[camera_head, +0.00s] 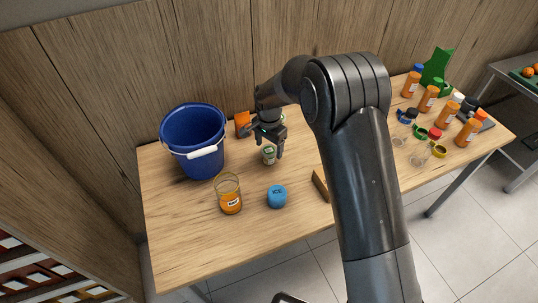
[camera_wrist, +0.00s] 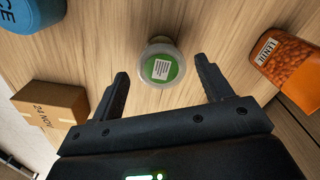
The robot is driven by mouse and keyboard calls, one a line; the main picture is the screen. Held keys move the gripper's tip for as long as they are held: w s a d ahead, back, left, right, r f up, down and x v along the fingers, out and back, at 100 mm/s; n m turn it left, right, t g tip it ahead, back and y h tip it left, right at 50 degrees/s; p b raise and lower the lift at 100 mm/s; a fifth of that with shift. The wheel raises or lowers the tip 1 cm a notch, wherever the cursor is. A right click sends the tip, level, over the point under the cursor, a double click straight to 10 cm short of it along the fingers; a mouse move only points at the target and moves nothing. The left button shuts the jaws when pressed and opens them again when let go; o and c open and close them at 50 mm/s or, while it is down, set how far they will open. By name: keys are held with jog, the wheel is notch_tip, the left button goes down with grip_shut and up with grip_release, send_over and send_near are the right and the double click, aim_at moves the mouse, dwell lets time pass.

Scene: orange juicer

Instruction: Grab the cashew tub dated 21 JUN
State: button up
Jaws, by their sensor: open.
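A small clear tub (camera_head: 268,156) with a green lid stands on the wooden table just below my gripper (camera_head: 265,143). In the wrist view the tub (camera_wrist: 161,68) shows from above, with a white label on its lid. The print on that label is too small to read, so I cannot tell its contents or date. My gripper (camera_wrist: 161,72) is open, with one finger on each side of the tub and a gap on both sides.
The wrist view shows a brown box (camera_wrist: 50,103) with a date ending in NOV, an orange lentil pack (camera_wrist: 287,66) and a blue ICE container (camera_wrist: 32,12). A blue bucket (camera_head: 192,139) and an orange jar (camera_head: 229,196) stand left. Several orange bottles (camera_head: 428,98) and small jars stand right.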

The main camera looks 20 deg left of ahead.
aim_at(269, 150)
notch_tip(269, 150, down, 5)
jog(key=shift+a+r, duration=0.1)
jog(key=c, duration=0.9)
jog(key=shift+r, duration=0.1)
